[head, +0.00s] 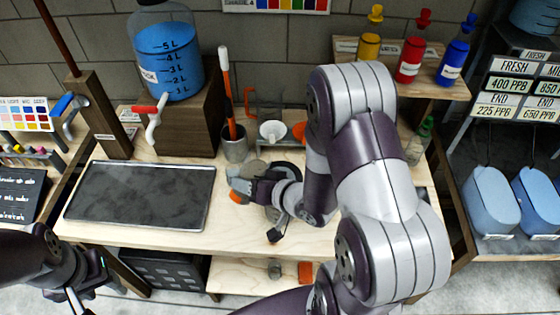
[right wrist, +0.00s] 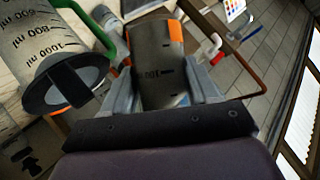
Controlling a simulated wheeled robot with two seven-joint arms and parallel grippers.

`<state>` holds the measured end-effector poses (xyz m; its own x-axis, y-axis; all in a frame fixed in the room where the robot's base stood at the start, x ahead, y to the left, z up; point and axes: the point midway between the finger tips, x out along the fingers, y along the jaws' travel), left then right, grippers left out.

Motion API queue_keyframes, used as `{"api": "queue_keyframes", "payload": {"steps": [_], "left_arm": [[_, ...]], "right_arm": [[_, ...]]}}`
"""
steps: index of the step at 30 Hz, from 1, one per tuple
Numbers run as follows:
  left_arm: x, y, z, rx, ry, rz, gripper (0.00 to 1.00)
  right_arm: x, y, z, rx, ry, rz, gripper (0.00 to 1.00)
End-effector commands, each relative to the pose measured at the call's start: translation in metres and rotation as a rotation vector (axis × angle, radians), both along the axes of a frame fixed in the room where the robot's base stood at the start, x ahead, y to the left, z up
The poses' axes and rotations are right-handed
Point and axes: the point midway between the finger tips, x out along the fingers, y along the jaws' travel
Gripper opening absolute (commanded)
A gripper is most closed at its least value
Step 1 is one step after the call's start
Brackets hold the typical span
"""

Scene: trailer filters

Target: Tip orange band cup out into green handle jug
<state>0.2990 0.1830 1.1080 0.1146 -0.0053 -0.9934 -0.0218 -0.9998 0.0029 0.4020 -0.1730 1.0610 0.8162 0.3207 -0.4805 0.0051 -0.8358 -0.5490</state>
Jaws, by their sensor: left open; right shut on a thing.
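My right gripper (head: 252,187) is over the table and shut on the orange band cup (head: 238,197). In the right wrist view the dark grey cup (right wrist: 160,68) sits between the fingers, its orange markings in sight; its contents are hidden. The green handle jug (right wrist: 55,50) shows left of the cup there, clear-walled with ml marks and a green handle (right wrist: 104,22). A grey disc with a dark tab shows at its end. In the head view my right gripper and arm seem to hide much of the jug. My left gripper (head: 76,294) is open and empty at the lower left.
A dark slab (head: 140,195) covers the table's left part. Behind it stand a blue water tank (head: 165,60) with a red-handled tap (head: 151,112), a grey holder (head: 235,148) and a white funnel (head: 271,131). Coloured bottles (head: 411,55) stand on a raised shelf at the back right.

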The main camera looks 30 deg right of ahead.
Motion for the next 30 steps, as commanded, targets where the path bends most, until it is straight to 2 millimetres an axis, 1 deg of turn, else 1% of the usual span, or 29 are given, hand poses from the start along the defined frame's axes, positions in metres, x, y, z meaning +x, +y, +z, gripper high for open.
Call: {"api": "queue_keyframes", "payload": {"steps": [1, 2, 30], "left_arm": [[0.0, 0.0, 0.0062, 0.0, 0.0, 0.0, 0.43], [0.0, 0.0, 0.0069, 0.0, 0.0, 0.0, 0.43], [-0.0001, 0.0, 0.0077, 0.0, 0.0, 0.0, 0.43]], "right_arm": [[0.0006, -0.0022, 0.0058, 0.021, 0.002, -0.003, 0.2], [0.0008, -0.0024, 0.0066, 0.031, 0.004, -0.002, 0.2], [0.0011, -0.0038, 0.0074, 0.156, 0.031, 0.0, 0.2]]}}
